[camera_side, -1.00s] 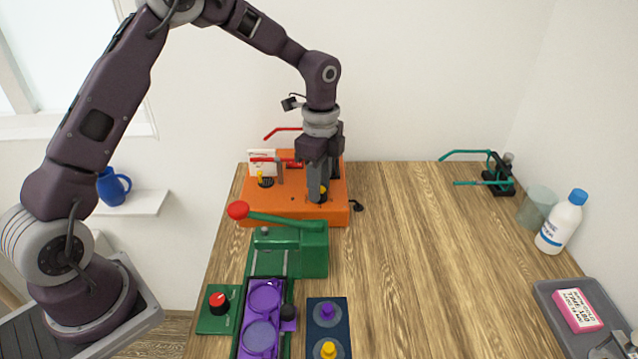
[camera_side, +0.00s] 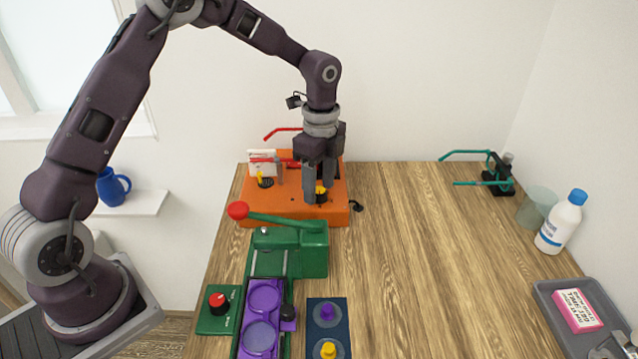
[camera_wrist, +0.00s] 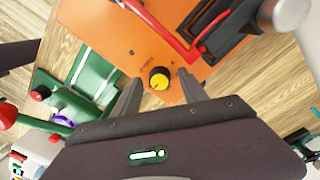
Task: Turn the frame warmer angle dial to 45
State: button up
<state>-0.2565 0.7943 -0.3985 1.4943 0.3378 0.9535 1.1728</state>
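The frame warmer is an orange box (camera_side: 290,208) at the back left of the table. A yellow dial with a black base (camera_wrist: 159,78) is on its top, with small print beside it too small to read. The dial also shows in the side view (camera_side: 321,190). My gripper (camera_wrist: 159,77) points down over it, open, with one finger on each side of the dial. Gaps show between dial and fingers in the wrist view. The dial's exact setting cannot be read. A second small yellow knob (camera_side: 261,177) stands at the box's left.
A green press with a red-ball lever (camera_side: 238,210) stands just in front of the box. A red-knob green box (camera_side: 219,303) and a navy panel (camera_side: 313,343) are nearer. The table's middle is clear.

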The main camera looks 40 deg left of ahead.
aim_at(320, 189)
notch_tip(320, 189, up, 7)
jog(key=shift+w+r, duration=0.1)
dwell(0.5)
jog(key=s+r+n+t+y, duration=0.1)
jog(key=s+r+n+t, duration=0.2)
jog(key=s+r+n, duration=0.7)
jog(key=s+d+r+n+t+h, duration=0.1)
jog(key=s+n+t, duration=0.2)
jog(key=s, duration=1.6)
jog(key=n, duration=0.3)
jog(key=shift+s+d, duration=0.15)
jog(key=shift+s, duration=0.1)
